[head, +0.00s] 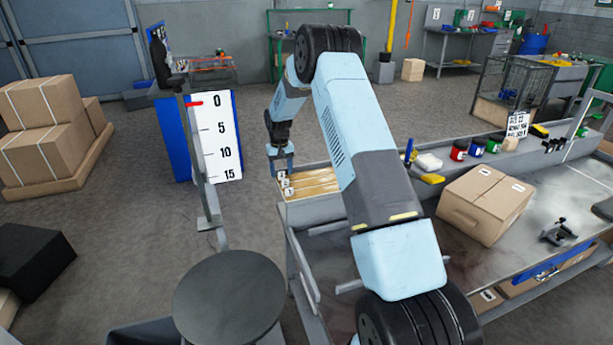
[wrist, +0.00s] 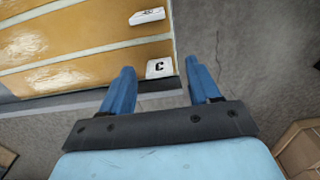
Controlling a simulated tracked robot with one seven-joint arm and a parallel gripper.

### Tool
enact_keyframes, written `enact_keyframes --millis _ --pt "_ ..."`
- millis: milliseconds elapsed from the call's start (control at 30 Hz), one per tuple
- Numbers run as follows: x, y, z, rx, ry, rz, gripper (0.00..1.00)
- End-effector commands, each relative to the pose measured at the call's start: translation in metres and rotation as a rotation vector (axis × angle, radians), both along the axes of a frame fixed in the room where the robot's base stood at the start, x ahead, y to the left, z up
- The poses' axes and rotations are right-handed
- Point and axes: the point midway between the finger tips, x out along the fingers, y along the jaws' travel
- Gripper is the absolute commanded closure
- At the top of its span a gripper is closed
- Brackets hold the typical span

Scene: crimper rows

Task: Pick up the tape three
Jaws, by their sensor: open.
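Flat amber strips (wrist: 90,75) lie in rows split by pale lines, at the upper left of the wrist view. They look like the tapes; in the head view they show as a tan, striped surface (head: 318,182) at the bench's far left corner. A white tag (wrist: 160,69) with a dark mark like a C sits at the end of the nearest row. Another white tag (wrist: 147,16) sits at the row beyond. I cannot tell for sure which row is three. My gripper (wrist: 160,74) is open and empty, its fingers on either side of the near tag in the picture.
The workbench holds a cardboard box (head: 484,205), several small jars (head: 459,150) and a black tool (head: 558,232). A post with a numbered scale board (head: 217,138) stands left of the rows. Floor is clear between the board and the stacked cartons (head: 45,130).

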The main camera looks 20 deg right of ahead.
Motion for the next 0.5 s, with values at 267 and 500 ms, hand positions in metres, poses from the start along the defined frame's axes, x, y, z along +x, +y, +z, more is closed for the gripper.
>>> enact_keyframes --millis 267,500 --pt "0.000 0.000 -0.019 0.000 -0.001 0.000 0.38" --pt "0.000 0.000 -0.019 0.000 0.000 0.000 0.51"
